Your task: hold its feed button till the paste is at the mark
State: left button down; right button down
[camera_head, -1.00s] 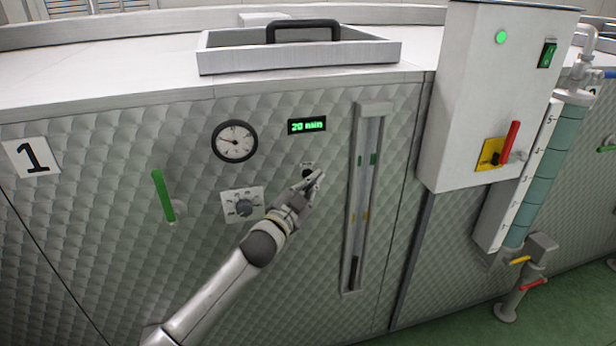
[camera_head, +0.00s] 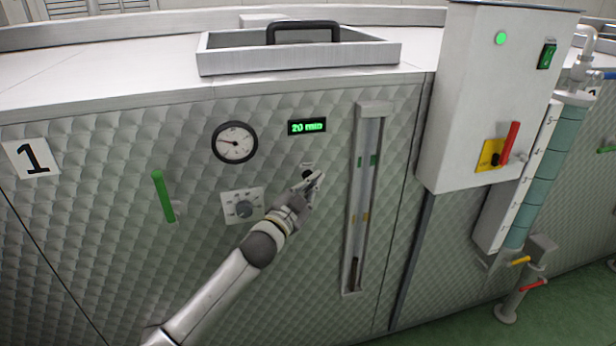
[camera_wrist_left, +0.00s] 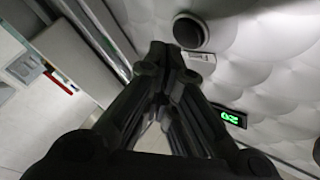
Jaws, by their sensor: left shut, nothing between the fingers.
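The black round feed button (camera_head: 307,173) sits on the quilted steel front below the green display. It shows large in the left wrist view (camera_wrist_left: 190,31), with a small white label beside it. My left gripper (camera_head: 318,176) is shut and empty, its tips close beside the button; I cannot tell whether they touch it. The shut fingers also show in the left wrist view (camera_wrist_left: 172,52). The tall sight glass (camera_head: 368,190) to the right has green marks high up and yellow marks lower. Dark paste (camera_head: 354,272) shows only near its bottom, below the yellow marks. My right gripper is not in view.
A dial gauge (camera_head: 235,142), a rotary knob (camera_head: 243,206) and a green lever (camera_head: 163,196) are on the same panel. The display (camera_head: 307,126) reads 20 min. A white control box (camera_head: 480,90) with a red lever juts out at right.

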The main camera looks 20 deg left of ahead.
pick_arm(q)
jog(key=shift+w, duration=0.1)
dwell(0.4)
jog(key=shift+w+a, duration=0.2)
jog(key=shift+w, duration=0.05)
jog(key=shift+w+a, duration=0.25)
jog(key=shift+w, duration=0.05)
dwell(2.3)
dwell(1.7)
jog(key=shift+s+d+p, duration=0.3)
jog(key=shift+s+d, duration=0.15)
jog(key=shift+s, duration=0.2)
jog(key=shift+s+d+p, duration=0.4)
jog(key=shift+s+d, duration=0.35)
jog(key=shift+s, duration=0.3)
jog(key=shift+s+d+p, duration=0.35)
jog(key=shift+s+d, duration=0.35)
jog(key=shift+s, duration=0.35)
